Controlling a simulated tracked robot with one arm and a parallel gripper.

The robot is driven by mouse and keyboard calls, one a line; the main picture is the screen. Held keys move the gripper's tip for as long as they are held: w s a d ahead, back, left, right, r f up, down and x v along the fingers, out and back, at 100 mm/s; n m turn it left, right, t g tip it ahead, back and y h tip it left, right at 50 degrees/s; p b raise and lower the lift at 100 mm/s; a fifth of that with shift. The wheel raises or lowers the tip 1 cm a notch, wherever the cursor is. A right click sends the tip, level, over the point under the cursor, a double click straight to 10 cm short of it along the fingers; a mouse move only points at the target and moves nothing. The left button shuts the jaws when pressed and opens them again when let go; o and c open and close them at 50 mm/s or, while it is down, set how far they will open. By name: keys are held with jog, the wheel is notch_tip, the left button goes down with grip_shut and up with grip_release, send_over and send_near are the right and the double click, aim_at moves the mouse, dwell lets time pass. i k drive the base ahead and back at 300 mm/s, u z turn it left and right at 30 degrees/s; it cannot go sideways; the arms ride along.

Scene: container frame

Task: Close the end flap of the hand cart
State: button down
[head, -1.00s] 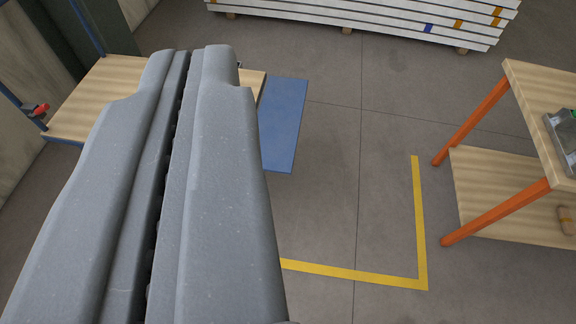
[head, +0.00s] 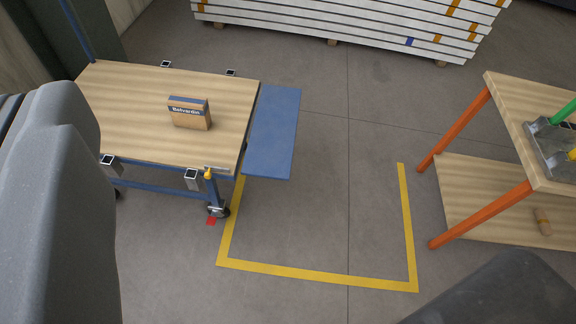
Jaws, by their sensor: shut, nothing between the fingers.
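The hand cart (head: 130,90) has a wooden deck and a blue frame and stands at the left. Its blue end flap (head: 273,135) sticks out from the deck's right end, lying outward rather than standing up; its exact tilt is hard to judge. A small yellow part (head: 209,174) sits at the deck's near right corner.
A box labelled Belvardin (head: 190,114) stands on the deck. Yellow tape (head: 320,273) marks the bare floor right of the cart. An orange-legged workbench (head: 508,100) stands at the right. A stack of white boards (head: 340,25) lies at the back.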

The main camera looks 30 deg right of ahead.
aim_at(269, 154)
jog(key=u, duration=0.05)
jog(key=i, duration=1)
jog(key=z, duration=0.05)
